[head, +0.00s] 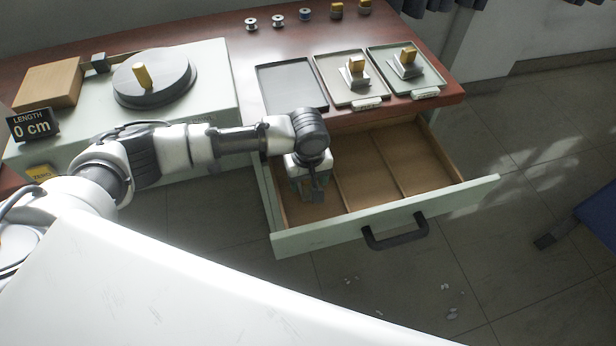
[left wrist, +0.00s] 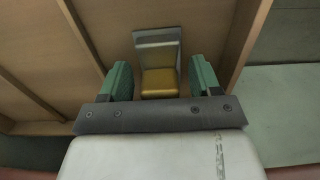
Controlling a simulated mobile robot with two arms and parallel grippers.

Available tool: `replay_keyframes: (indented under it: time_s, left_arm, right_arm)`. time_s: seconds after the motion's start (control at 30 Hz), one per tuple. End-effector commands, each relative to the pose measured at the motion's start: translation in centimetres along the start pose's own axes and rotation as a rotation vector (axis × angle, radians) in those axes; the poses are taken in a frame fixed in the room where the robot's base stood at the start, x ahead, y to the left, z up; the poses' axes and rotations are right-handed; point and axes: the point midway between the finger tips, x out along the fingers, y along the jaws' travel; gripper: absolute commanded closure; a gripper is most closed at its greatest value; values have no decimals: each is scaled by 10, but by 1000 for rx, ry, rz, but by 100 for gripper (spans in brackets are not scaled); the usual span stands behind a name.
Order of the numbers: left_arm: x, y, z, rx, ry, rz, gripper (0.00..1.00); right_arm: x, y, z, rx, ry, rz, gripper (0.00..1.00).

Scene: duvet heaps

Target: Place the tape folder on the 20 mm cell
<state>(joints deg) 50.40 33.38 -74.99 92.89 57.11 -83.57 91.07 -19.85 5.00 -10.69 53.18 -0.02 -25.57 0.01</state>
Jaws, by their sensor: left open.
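A tape folder with a yellow block handle and a grey metal plate (left wrist: 158,82) lies in a drawer compartment, seen in the left wrist view. My left gripper (head: 312,192) reaches down into the left compartment of the open drawer; its green fingers (left wrist: 160,82) are open, one on each side of the yellow handle, with gaps showing. In the head view my gripper hides this folder. On the desk are an empty dark tray (head: 290,86) and two lighter trays (head: 337,92) (head: 428,76), each holding a similar yellow-handled folder (head: 355,72) (head: 406,62). Their labels are too small to read. My right gripper is not in view.
The open drawer (head: 345,226) has wooden dividers; its middle and right compartments look empty. A machine with a round turntable (head: 155,85) and a "LENGTH 0 cm" display (head: 32,124) stands left. Small spools (head: 278,20) line the back of the desk.

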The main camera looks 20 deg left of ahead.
Motion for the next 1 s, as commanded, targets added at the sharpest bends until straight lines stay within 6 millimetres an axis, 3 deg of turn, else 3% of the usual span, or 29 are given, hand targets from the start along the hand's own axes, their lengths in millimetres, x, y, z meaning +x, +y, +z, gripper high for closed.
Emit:
replay_keyframes:
  time_s: [0.2, 0.27, 0.7, 1.0]
  left_arm:
    - [-5, 0, -1, 1, 2, 1, 37]
    - [-13, 0, -1, 0, 2, 1, 37]
    - [-102, 0, -1, -1, 1, 2, 37]
    - [-122, 0, 0, 0, 0, 0, 37]
  right_arm:
    - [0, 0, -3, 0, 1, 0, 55]
    - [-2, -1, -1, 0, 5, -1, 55]
    - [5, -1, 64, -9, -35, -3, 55]
    - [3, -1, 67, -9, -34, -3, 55]
